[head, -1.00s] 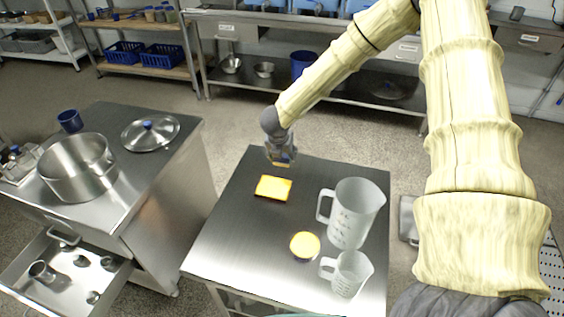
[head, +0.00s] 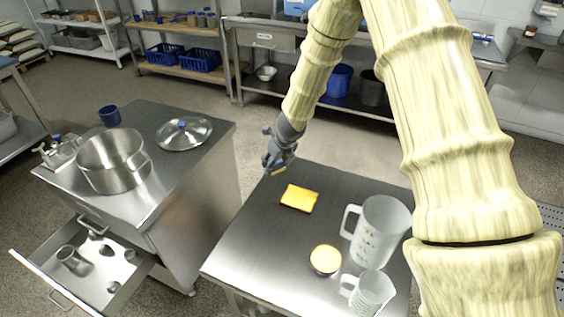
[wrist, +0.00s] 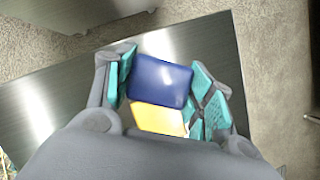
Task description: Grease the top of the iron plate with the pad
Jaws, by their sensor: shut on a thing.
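My gripper (head: 274,166) is shut on a blue pad (wrist: 160,82), held between its teal-lined fingers in the wrist view. In the head view the pad is mostly hidden by the fingers. My gripper is above the table's far left corner, beyond and left of this plate. Yellow also shows beside the pad in the wrist view; I cannot tell whether it is the plate. A round dark pot with a yellow top (head: 325,259) stands nearer on the table.
A large clear jug (head: 380,232) and a smaller jug (head: 368,293) stand on the table's right side. The steel table (head: 250,245) is bare at its left. Left of it, a cabinet holds a steel pot (head: 113,160) and a lid (head: 184,133); its drawer (head: 85,265) is open.

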